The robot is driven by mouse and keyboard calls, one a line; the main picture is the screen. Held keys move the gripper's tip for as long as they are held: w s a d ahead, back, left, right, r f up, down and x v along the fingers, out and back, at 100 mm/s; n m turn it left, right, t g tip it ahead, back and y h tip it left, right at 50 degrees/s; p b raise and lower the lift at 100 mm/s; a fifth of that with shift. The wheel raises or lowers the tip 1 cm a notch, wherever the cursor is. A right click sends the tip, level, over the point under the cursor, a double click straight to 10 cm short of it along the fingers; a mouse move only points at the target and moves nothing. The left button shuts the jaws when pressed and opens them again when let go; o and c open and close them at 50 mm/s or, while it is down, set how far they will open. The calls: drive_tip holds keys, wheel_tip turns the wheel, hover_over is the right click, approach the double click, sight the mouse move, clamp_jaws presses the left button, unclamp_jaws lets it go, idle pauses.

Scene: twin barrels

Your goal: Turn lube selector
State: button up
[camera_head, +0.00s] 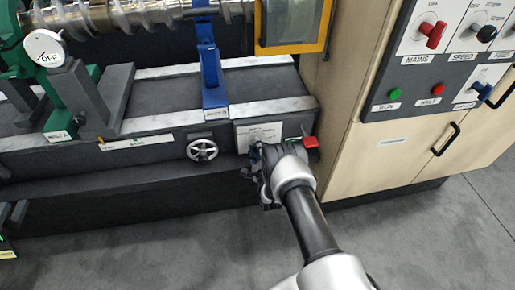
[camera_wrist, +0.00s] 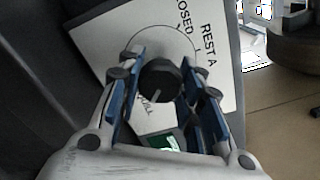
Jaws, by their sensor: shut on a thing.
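The lube selector is a round black knob (camera_wrist: 160,78) on a white plate (camera_wrist: 106,32) in the wrist view. The plate reads "CLOSED" and "REST A" at its upper right, and a partly hidden label ends in "LL" below the knob. A pale pointer line on the knob points down, towards that label. My gripper (camera_wrist: 160,72) is shut on the knob, with one blue finger on each side. In the head view my gripper (camera_head: 260,172) is at the plate (camera_head: 262,131) on the machine bed's front, and it hides the knob.
A red handle (camera_head: 310,142) is close to the right of my gripper. A handwheel (camera_head: 202,150) is to the left. The wooden cabinet (camera_head: 345,150) with switches stands at right. The grey floor (camera_head: 180,235) in front is clear.

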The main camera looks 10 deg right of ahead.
idle(0.4)
drive_tip(key=o, duration=1.1)
drive_tip(key=s, duration=1.2)
drive_tip(key=shift+r, duration=0.1)
